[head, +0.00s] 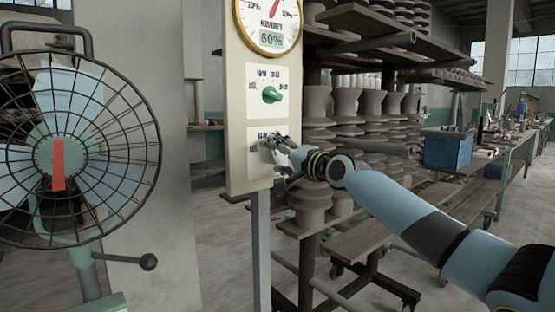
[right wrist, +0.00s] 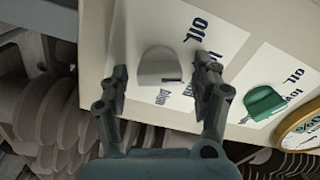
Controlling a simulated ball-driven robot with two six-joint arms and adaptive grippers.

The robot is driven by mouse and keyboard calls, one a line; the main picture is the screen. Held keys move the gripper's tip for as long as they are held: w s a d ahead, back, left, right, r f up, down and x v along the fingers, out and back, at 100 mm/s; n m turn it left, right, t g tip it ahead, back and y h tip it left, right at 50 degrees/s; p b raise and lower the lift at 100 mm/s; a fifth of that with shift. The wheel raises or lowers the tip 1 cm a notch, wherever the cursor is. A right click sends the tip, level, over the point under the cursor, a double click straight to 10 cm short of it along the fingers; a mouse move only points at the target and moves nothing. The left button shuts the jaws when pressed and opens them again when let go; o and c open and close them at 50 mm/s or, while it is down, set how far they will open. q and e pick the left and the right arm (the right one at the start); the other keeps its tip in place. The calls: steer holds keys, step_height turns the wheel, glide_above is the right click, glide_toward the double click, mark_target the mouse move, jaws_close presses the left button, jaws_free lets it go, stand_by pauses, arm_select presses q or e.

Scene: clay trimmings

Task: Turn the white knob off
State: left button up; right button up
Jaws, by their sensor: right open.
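The white knob (right wrist: 160,66) shows in the right wrist view on a white label plate of the panel. A small dark mark is at its lower right edge, and the printed words around it are hard to read. In the head view my right gripper (head: 272,147) is at the lower plate of the cream panel (head: 237,125) and hides the knob. In the right wrist view my right gripper (right wrist: 162,80) is open, with one finger on each side of the knob. I cannot tell whether the fingers touch it. My left gripper is not in view.
A green knob (head: 271,94) sits above on the same panel, also seen in the right wrist view (right wrist: 263,102). Above it is a humidity dial (head: 269,20). A caged fan (head: 75,150) stands left. Shelves of clay pots (head: 345,105) stand close behind the panel.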

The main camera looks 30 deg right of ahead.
steer(key=shift+c, duration=0.2)
steer(key=c, duration=1.1)
steer(key=shift+c, duration=0.2)
steer(key=shift+f+n, duration=0.1)
steer(key=shift+n, duration=0.2)
steer(key=n+b, duration=0.2)
steer(key=n, duration=0.1)
steer(key=shift+n, duration=0.3)
steer(key=shift+a+n+b, duration=0.1)
steer(key=shift+n+b, duration=0.9)
steer(key=shift+n, duration=1.3)
steer(key=o, duration=1.2)
